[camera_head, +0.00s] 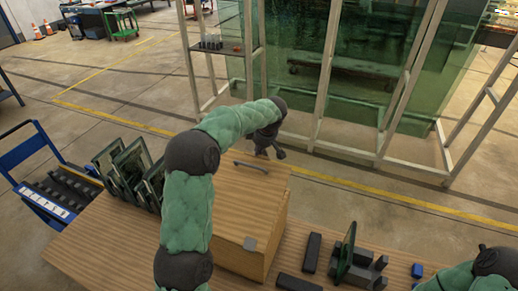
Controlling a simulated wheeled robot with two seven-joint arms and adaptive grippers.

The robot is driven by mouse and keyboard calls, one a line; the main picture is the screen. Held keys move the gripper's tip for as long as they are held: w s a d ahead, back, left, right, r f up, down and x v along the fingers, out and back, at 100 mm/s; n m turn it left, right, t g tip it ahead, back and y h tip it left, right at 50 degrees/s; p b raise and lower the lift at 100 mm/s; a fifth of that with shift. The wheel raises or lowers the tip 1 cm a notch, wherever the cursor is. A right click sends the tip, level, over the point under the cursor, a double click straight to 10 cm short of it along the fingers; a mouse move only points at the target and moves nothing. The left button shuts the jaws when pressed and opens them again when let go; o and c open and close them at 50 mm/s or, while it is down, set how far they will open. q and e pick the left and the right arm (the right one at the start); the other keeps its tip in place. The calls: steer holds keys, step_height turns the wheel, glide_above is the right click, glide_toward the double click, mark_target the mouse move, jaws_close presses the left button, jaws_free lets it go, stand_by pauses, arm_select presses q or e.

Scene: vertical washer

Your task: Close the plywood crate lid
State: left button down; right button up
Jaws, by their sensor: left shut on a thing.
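The plywood crate (277,229) stands on the wooden table, partly behind my left arm. I cannot tell whether a gap stays under the lid. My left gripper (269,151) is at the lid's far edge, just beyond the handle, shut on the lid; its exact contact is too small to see. Only part of my right arm shows at the bottom right; its gripper is out of view.
Glass panels in a rack (133,170) stand left of the crate. Dark blocks (312,252), an upright glass piece (347,252) and a small blue block (417,270) lie to the right. A blue cart (45,165) stands at left; a glass-walled frame (320,100) stands behind.

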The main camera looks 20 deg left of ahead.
arm_select(q)
steer(key=shift+s+d+f, duration=0.15)
steer(key=shift+s+f, duration=0.15)
steer(key=shift+f, duration=0.5)
arm_select(e)
step_height(320, 180, down, 8)
steer(key=b, duration=0.8)
steer(key=shift+s, duration=0.15)
steer(key=shift+f+b, duration=0.55)
steer(key=shift+b, duration=0.05)
arm_select(q)
steer(key=w+f, duration=0.2)
steer(key=f, duration=0.5)
steer(key=w+f, duration=0.3)
steer(key=f, duration=0.4)
steer(key=shift+w+a, duration=0.2)
steer(key=shift+w, duration=0.1)
steer(key=shift+f, duration=0.15)
arm_select(e)
steer(key=shift+s, duration=0.1)
